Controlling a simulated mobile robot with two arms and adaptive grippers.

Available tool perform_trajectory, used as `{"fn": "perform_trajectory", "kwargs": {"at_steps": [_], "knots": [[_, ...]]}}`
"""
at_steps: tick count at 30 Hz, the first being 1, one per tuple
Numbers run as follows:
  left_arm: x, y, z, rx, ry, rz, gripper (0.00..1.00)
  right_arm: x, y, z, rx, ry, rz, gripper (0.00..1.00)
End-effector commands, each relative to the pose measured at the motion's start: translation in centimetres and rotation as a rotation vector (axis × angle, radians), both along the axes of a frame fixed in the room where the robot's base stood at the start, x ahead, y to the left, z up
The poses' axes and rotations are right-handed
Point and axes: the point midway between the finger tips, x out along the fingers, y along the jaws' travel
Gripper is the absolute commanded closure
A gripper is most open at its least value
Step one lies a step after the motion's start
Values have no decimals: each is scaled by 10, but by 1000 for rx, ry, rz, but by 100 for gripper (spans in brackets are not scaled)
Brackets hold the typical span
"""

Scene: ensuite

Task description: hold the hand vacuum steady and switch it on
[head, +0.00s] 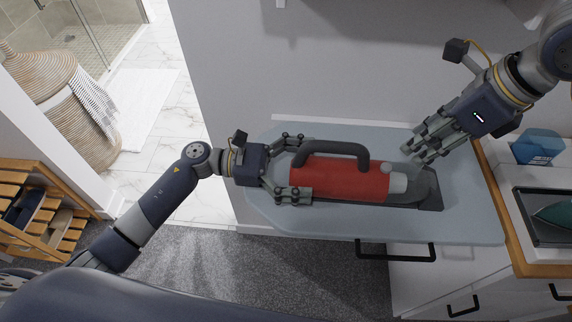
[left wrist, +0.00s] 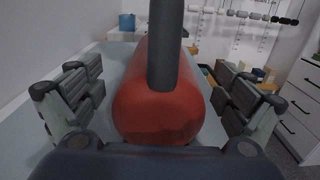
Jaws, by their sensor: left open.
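In the left wrist view gaps show between the fingers and the body. My right gripper (head: 425,148) is above and beyond the nozzle end, apart from the vacuum. I cannot make out the switch.
The pale blue board (head: 270,215) has free room around the vacuum. A wall (head: 330,75) stands behind it. On the right are a blue container (head: 537,146) and a dark tray (head: 550,235) with a green item. A wicker basket (head: 85,130) and wooden rack (head: 45,225) stand left.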

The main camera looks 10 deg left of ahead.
Motion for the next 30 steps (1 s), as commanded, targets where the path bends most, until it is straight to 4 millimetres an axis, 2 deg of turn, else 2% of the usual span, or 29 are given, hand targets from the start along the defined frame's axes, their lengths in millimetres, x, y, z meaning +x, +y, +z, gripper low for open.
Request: {"fn": "perform_trajectory", "kwargs": {"at_steps": [6,14,17,24,25,29,30], "knots": [[1,-14,0,0,2,0,5,0,0,0,0,0,0,67],[1,-15,0,0,1,0,5,0,0,0,0,0,0,67],[1,-15,0,0,1,0,25,0,0,0,0,0,0,67],[1,-15,0,0,2,1,80,0,0,0,0,0,0,67],[1,-15,0,0,1,1,84,0,0,0,0,0,0,69],[1,-15,0,0,2,1,84,0,0,0,0,0,0,98],[1,-15,0,0,2,1,84,0,0,0,0,0,0,100]]}}
